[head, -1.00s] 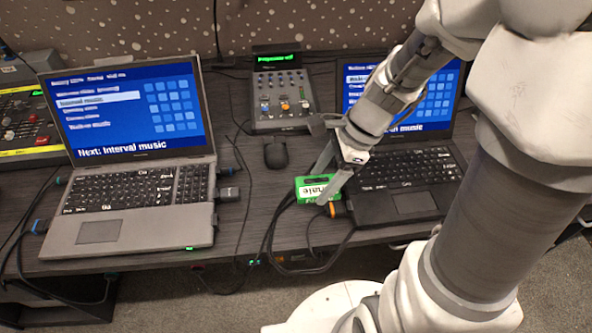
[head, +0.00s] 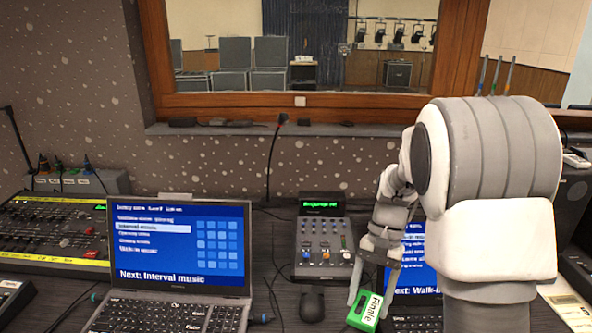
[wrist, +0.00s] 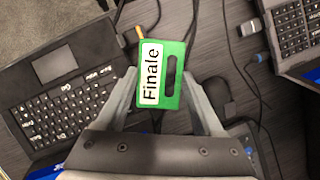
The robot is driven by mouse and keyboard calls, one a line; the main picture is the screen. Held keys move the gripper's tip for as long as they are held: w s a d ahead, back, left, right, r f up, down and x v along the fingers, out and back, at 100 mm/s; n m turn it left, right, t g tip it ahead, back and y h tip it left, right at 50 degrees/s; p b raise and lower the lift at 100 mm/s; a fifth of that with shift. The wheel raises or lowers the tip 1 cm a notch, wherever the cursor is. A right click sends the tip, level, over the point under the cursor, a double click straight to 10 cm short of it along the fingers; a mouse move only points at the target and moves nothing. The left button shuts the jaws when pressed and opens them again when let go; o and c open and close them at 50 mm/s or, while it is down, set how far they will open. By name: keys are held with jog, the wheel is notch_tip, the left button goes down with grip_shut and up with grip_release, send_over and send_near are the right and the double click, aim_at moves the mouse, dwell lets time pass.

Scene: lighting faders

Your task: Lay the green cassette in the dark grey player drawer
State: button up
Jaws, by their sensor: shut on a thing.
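My gripper (wrist: 160,95) is shut on the green cassette (wrist: 172,75), which has a white label reading "Finale" and a dark window. In the head view the cassette (head: 366,312) hangs below my gripper (head: 371,300) at the bottom edge, in front of the right laptop. The wrist view shows a finger on each side of it. It is held above the desk. I cannot make out the dark grey player drawer in any view.
The left laptop (head: 180,250) and right laptop (head: 413,260) stand open on the desk. A small fader box (head: 323,240) and a mouse (head: 312,304) lie between them. A large mixing desk (head: 55,235) is at the left. Cables cross the desk below the cassette.

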aim_at(361, 289)
jog(key=w+n, duration=0.1)
jog(key=w+n+h, duration=0.1)
jog(key=w+n, duration=0.1)
jog(key=w+n+h, duration=0.1)
jog(key=n, duration=0.1)
jog(key=shift+w+a+f+g, duration=0.15)
jog(key=shift+a+f+g, duration=0.05)
jog(key=shift+a+g, duration=0.15)
jog(key=r+p, duration=0.1)
jog(key=p, duration=0.3)
jog(key=r+p, duration=0.1)
jog(key=p, duration=0.3)
jog(key=shift+s+r+n, duration=0.15)
jog(key=shift+s+n, duration=0.15)
jog(key=shift+n, duration=0.1)
jog(key=p, duration=0.1)
jog(key=s+p, duration=0.1)
jog(key=p, duration=0.1)
jog(key=shift+r+p, duration=0.2)
jog(key=shift+p, duration=0.1)
jog(key=shift+s+f+p, duration=0.1)
jog(key=shift+f+p, duration=0.05)
jog(key=shift+p, duration=0.2)
